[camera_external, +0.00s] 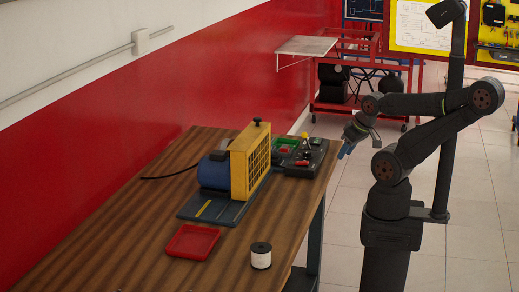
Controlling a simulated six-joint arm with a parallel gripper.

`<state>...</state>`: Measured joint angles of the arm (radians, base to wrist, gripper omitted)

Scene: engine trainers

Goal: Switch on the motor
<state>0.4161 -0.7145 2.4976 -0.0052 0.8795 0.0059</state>
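The motor (213,172) is a blue cylinder behind a yellow slatted guard (250,160), on a dark base plate (222,211) on the wooden table. A dark control box (318,157) lies just right of the guard. It carries a green-and-red patch (285,146) and small red and yellow parts (304,137); whether these are switches is too small to tell. My gripper (346,150) is right of the control box, apart from it in the picture, pointing down and left with bluish fingertips. Its finger gap cannot be made out. I see nothing held in it.
A red tray (193,242) and a white spool with a black top (261,257) stand at the table's (130,225) front. A black cable (170,173) runs left from the motor. A red cart (360,100) stands behind. The table's left part is clear.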

